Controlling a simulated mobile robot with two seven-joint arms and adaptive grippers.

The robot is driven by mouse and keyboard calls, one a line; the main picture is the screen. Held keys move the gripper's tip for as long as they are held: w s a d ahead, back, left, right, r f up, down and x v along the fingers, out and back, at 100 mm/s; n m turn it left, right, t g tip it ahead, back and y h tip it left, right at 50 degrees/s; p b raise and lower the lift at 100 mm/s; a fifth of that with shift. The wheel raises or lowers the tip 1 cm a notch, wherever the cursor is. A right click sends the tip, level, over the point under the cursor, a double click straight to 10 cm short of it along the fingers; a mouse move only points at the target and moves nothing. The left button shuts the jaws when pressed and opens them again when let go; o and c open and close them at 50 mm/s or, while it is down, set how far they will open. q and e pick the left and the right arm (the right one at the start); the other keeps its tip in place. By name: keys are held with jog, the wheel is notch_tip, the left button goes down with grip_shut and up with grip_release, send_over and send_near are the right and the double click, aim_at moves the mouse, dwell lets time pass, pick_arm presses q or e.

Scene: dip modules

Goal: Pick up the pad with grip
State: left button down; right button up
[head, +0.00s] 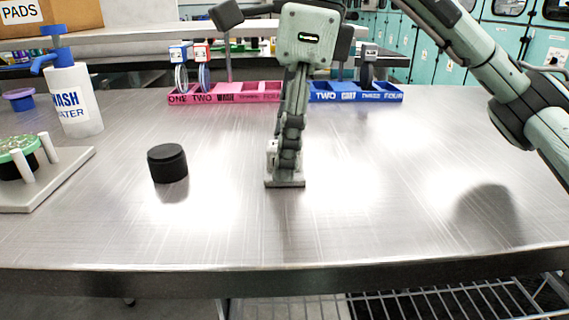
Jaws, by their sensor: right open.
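A short black cylinder (168,163), which looks like the pad with grip, stands upright on the metal table left of centre. My right gripper (287,160) points down at the middle of the table, to the right of the black cylinder and clear of it. It is open, though its fingers overlap from this side. My left gripper is not in view.
A pale stand (62,180) with a green disc (16,145) is at left, near a wash bottle (75,103). A pink rack (224,94) and a blue rack (356,93) stand at the back. A PADS box (50,16) is at back left. The table's front right is clear.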

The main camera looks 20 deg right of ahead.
jog(key=shift+c, duration=0.6)
grip_shut()
